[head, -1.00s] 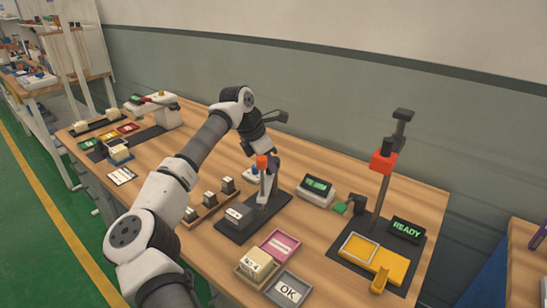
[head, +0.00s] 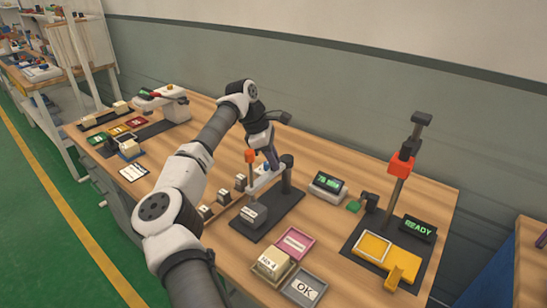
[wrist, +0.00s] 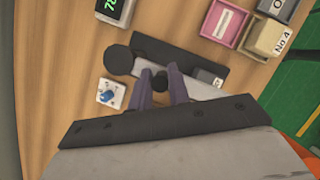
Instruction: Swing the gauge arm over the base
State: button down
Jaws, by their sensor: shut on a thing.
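The gauge base (head: 285,213) is a dark plate on the bench with a dark post (head: 287,177) at its far end. The pale gauge arm (head: 262,182) runs from the post toward the left long edge of the base, with an orange-topped plunger (head: 250,157) at its outer end. A labelled block (head: 254,213) sits on the base's near part. In the wrist view my gripper (wrist: 163,92) is shut on a small dark knob (wrist: 160,78) on the gauge arm (wrist: 190,86). The arm lies along the edge of the base (wrist: 170,52); exact overlap is hard to tell.
A small white piece with a blue knob (wrist: 110,94) lies beside the arm. A display (head: 327,186) stands right of the base. Pink (head: 300,240) and grey OK (head: 305,289) trays and a No 4 block tray (head: 270,265) lie in front. A taller READY stand (head: 397,190) is farther right.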

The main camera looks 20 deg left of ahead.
dwell(0.3)
jog(key=c, duration=1.3)
grip_release()
jog(key=shift+a+r, duration=0.1)
jog(key=b+v, duration=0.1)
jog(key=v, duration=1.2)
jog(key=shift+s+a+r, duration=0.1)
jog(key=shift+a+r, duration=0.05)
jog(key=shift+r, duration=0.1)
